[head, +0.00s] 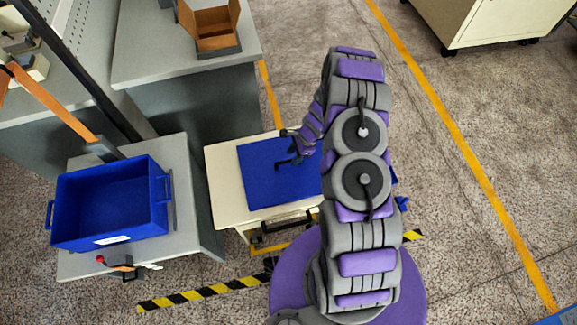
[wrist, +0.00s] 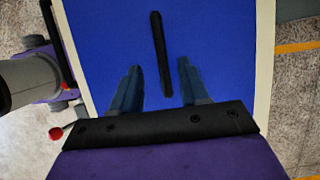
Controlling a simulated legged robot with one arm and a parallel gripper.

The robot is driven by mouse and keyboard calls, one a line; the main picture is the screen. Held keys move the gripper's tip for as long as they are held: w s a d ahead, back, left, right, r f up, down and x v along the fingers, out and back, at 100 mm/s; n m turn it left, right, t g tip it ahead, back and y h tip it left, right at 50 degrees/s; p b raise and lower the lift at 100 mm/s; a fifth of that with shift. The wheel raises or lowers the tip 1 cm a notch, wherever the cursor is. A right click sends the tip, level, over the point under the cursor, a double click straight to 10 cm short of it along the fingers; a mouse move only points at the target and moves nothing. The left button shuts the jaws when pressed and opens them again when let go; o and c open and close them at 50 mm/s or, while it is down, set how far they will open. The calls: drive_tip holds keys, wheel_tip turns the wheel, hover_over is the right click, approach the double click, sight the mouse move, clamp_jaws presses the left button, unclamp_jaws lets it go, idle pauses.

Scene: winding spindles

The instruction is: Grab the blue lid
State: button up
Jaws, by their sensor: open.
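The blue lid (head: 262,190) is a flat blue panel lying on a small cream table (head: 226,196). In the wrist view the lid (wrist: 225,45) fills most of the picture, with a thin black bar-shaped handle (wrist: 156,35) on it. My gripper (head: 290,149) is over the lid in the head view. Its fingers (wrist: 160,65) are open in the wrist view, and the near part of the handle appears between them. I cannot tell the height gap between fingertips and handle. My arm hides the lid's right part in the head view.
A blue bin (head: 157,219) stands on a grey table (head: 196,220) at the left. An open cardboard box (head: 218,27) sits on a grey bench (head: 150,60) behind. A cream cabinet (head: 480,25) stands at the upper right. The floor at the right is clear.

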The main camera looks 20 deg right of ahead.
sight(289, 160)
drive_tip(key=shift+b+x, duration=0.85)
drive_tip(key=shift+x, duration=1.9)
drive_tip(key=shift+w+r, duration=0.1)
drive_tip(key=shift+w, duration=0.1)
drive_tip(key=shift+c, duration=0.3)
clamp_jaws()
